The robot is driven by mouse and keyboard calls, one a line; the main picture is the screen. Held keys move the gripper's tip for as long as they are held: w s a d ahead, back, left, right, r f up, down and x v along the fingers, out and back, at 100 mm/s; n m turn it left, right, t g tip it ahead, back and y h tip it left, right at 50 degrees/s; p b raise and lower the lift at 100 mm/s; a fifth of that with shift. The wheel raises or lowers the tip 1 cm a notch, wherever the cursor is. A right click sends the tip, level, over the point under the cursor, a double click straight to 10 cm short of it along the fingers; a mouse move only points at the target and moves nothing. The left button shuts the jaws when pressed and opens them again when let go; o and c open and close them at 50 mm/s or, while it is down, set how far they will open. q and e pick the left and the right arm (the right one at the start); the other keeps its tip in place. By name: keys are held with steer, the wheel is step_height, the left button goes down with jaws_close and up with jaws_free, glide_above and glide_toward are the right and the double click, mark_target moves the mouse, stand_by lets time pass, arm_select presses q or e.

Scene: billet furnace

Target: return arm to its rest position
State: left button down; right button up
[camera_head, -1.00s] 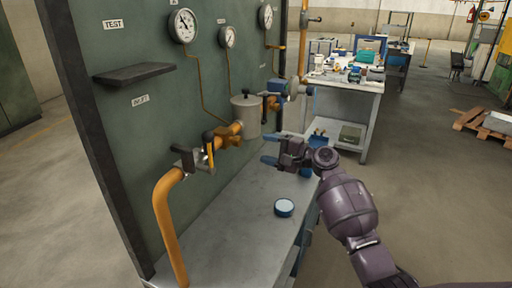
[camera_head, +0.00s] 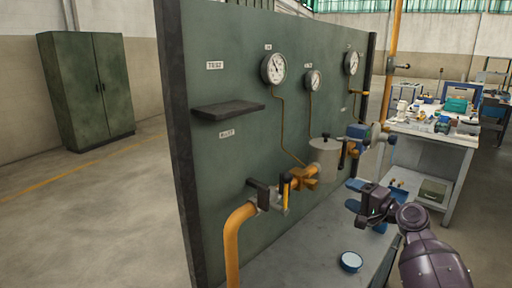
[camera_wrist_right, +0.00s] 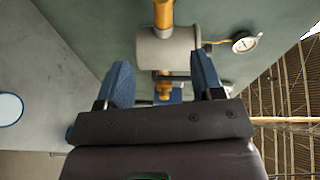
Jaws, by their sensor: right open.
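My right gripper (camera_head: 356,196) is in front of the green panel, above the grey bench at the lower right of the head view. Its blue fingers are apart with nothing between them; they also show spread in the right wrist view (camera_wrist_right: 164,85). Beyond the fingers in that view is the grey cylindrical canister (camera_wrist_right: 168,47), apart from them. My right arm comes in from the lower right. My left gripper is not in view.
The green panel (camera_head: 225,140) carries gauges (camera_head: 273,68), a small shelf (camera_head: 228,110) and orange piping (camera_head: 238,222). A blue-rimmed round lid or dish (camera_head: 350,261) lies on the bench. A cluttered worktable (camera_head: 430,135) stands behind. A green cabinet (camera_head: 88,95) stands far left, with open floor before it.

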steer(key=s+f+n+g+h, duration=0.1)
steer(key=s+f+n+h, duration=0.4)
steer(key=s+f, duration=1)
steer(key=s+a+f+n+g+h, duration=0.1)
steer(key=s+f+n+h, duration=0.4)
steer(key=s+f, duration=1)
steer(key=s, duration=0.8)
steer(key=shift+a, duration=0.2)
